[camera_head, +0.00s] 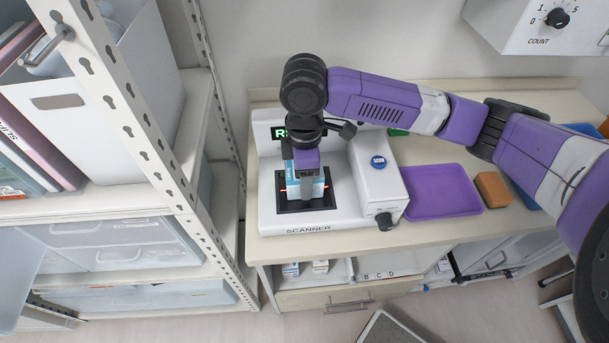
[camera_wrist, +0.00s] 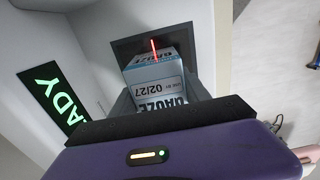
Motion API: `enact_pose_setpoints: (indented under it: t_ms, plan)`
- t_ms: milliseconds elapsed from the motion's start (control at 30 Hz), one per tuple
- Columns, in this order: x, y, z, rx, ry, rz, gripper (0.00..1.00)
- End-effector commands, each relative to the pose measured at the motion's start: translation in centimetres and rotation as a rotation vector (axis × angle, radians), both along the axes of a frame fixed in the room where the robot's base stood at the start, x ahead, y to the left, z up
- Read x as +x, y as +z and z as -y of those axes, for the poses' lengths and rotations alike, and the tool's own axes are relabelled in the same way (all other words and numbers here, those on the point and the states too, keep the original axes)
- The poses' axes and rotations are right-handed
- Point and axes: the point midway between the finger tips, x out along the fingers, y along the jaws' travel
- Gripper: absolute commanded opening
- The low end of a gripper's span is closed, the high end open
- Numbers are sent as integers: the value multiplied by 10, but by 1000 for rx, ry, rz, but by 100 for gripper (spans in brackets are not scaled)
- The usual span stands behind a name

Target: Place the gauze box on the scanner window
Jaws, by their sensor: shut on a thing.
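The gauze box (camera_head: 318,188) is a white and blue carton, held upright over the scanner's dark window (camera_head: 289,206). My gripper (camera_head: 305,182) points down and is shut on the gauze box. In the wrist view the gauze box (camera_wrist: 156,82) sits between the fingers, with "GAUZE" and "02/27" printed on it. A red scan line crosses the box and the dark window (camera_wrist: 127,48). The scanner (camera_head: 350,218) is a white unit with a lit green display. I cannot tell whether the box bottom touches the window.
A blue button (camera_head: 378,162) and a black knob (camera_head: 384,221) are on the scanner's right part. A purple tray (camera_head: 440,192) and a brown block (camera_head: 492,189) lie to the right on the counter. A metal shelf rack (camera_head: 150,130) stands close on the left.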

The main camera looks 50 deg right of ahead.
Motion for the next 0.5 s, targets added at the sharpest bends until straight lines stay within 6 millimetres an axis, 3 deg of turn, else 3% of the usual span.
enact_pose_setpoints:
  t_ms: [167, 200, 267, 500]
  plan:
    - [0, -5, 0, 0, 0, 0, 12]
    - [0, -3, 0, 0, 0, 0, 62]
    - [0, -3, 0, 0, 0, 0, 74]
    - [0, -3, 0, 0, 0, 0, 76]
